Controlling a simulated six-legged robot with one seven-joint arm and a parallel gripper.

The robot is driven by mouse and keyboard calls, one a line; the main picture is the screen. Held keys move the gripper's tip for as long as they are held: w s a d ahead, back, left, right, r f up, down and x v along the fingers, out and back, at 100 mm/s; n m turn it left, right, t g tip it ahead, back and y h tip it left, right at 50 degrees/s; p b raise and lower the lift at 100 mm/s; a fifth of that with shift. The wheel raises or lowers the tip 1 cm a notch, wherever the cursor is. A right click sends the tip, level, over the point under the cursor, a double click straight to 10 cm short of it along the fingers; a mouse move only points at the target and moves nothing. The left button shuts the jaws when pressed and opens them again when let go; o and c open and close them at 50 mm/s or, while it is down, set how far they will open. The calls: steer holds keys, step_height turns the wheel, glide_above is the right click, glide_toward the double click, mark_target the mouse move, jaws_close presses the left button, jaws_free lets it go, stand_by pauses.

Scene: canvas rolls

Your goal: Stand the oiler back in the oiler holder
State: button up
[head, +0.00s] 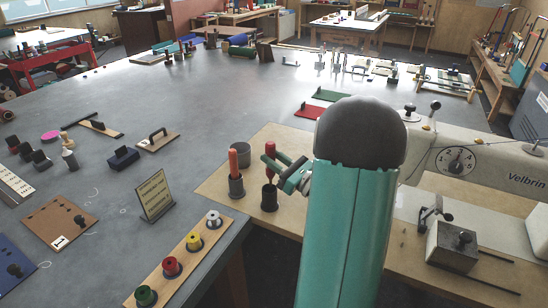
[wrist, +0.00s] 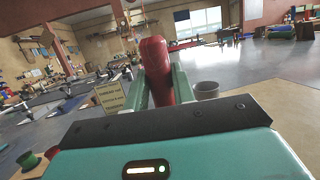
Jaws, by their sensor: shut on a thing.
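The oiler (head: 270,151) is red, and my gripper (head: 289,178) is shut on it. In the wrist view the red oiler (wrist: 156,66) stands up between the two teal fingers of my gripper (wrist: 161,88). In the head view it is close to upright, directly over a dark cup (head: 269,199) that looks like the oiler holder. Its lower end is at the cup's mouth; I cannot tell whether it is inside. My arm hides part of the board to the right.
A dark cup (head: 236,188) with an orange-red handled item (head: 233,161) stands just left. A grey cup (head: 240,153) stands behind. A sewing machine (head: 470,165) is to the right. A spool rack (head: 178,262) and a sign (head: 156,195) are at the front left.

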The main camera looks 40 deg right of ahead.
mark_target(274, 174)
steer(key=shift+f, duration=0.1)
stand_by(0.3)
steer(key=shift+f, duration=0.7)
steer(key=shift+f, duration=0.35)
steer(key=shift+f, duration=0.35)
steer(key=shift+f, duration=0.3)
steer(key=shift+f, duration=0.35)
steer(key=shift+f, duration=0.35)
steer(key=shift+f, duration=0.3)
steer(key=shift+f, duration=0.35)
